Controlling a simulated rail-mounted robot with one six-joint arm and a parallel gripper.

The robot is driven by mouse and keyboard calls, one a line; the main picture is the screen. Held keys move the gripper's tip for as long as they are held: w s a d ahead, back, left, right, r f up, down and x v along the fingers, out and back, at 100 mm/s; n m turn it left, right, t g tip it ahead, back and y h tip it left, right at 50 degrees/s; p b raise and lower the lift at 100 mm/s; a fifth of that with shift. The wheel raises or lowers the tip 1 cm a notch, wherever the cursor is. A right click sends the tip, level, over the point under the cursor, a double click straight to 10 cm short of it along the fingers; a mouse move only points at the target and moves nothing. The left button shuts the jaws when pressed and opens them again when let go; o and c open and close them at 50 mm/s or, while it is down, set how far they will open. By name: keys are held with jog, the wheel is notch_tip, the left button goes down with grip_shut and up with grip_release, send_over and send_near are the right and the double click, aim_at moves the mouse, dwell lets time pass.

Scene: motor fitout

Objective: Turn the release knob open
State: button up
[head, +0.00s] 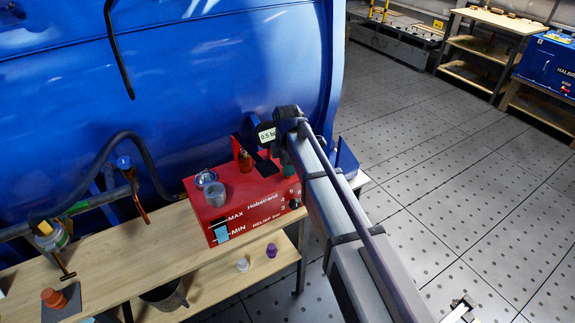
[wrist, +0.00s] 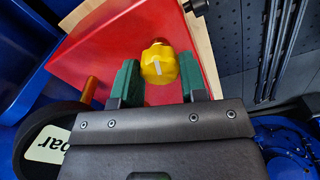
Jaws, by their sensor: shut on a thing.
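The yellow release knob (wrist: 158,62) stands on the red unit in the wrist view, with a pale line on its top running nearly up and down the picture. My gripper (wrist: 160,78) has its two green jaws on either side of the knob and is shut on it. In the head view the red unit (head: 235,196) sits on a wooden bench, marked MAX, MIN and RELIEF bar. There my arm hides the knob and most of the jaws.
A gauge reading 0.5 bar (head: 267,135) is close to my wrist, beside the blue housing (head: 200,70). A clear cup (head: 214,194) stands on the red unit and a black dial (head: 295,203) is on its front. Open floor (head: 440,180) lies to the right.

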jog(key=n, duration=0.4)
jog(key=shift+n, duration=2.6)
jog(key=o, duration=0.9)
notch_tip(320, 180, up, 11)
jog(key=p, duration=1)
jog(key=shift+f+p, duration=0.1)
jog(key=shift+p, duration=0.3)
